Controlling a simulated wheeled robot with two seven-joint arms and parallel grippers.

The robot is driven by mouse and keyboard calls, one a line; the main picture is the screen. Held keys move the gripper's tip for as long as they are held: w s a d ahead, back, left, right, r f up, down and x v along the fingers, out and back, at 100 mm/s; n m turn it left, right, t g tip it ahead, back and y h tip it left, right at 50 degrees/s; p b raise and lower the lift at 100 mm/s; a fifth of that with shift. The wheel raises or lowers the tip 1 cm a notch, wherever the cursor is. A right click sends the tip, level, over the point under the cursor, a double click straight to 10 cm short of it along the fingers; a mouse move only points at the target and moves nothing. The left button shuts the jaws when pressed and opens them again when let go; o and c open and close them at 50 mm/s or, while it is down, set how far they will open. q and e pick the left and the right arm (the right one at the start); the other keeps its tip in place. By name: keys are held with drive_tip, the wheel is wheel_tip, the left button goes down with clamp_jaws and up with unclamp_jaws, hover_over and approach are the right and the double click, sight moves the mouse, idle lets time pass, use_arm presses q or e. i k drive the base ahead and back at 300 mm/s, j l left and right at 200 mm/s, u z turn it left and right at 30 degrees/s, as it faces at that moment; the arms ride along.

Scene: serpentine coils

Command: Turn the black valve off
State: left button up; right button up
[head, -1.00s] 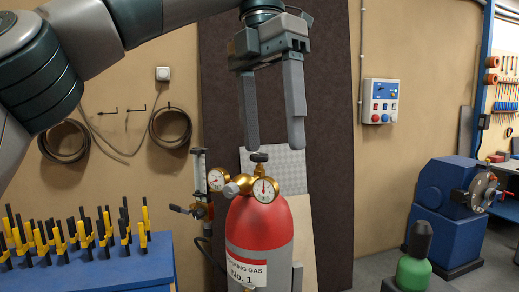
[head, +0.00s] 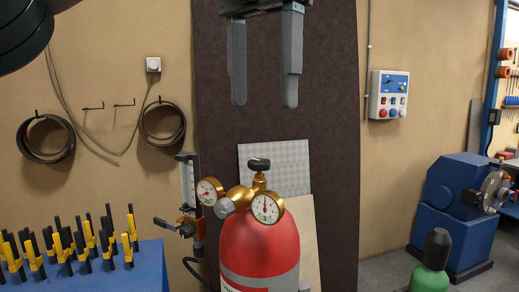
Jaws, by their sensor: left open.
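The black valve (head: 259,164) is a small dark knob on top of the brass regulator fitting (head: 259,183). The fitting sits on a red and grey gas cylinder (head: 259,247) with two round gauges, one at the left (head: 209,191) and one at the right (head: 267,207). My left gripper (head: 264,103) is open and empty, its two grey fingers pointing down. In the picture the fingertips are above the valve and apart from it. The top of the gripper is cut off by the frame. My right gripper is not in view.
A flowmeter (head: 188,190) stands left of the cylinder. A blue table (head: 140,272) with several yellow and black clamps is at the lower left. A green cylinder (head: 430,277) and a blue machine (head: 452,210) are at the right. A control box (head: 388,95) hangs on the wall.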

sight(258, 164)
drive_tip(key=i, duration=0.9)
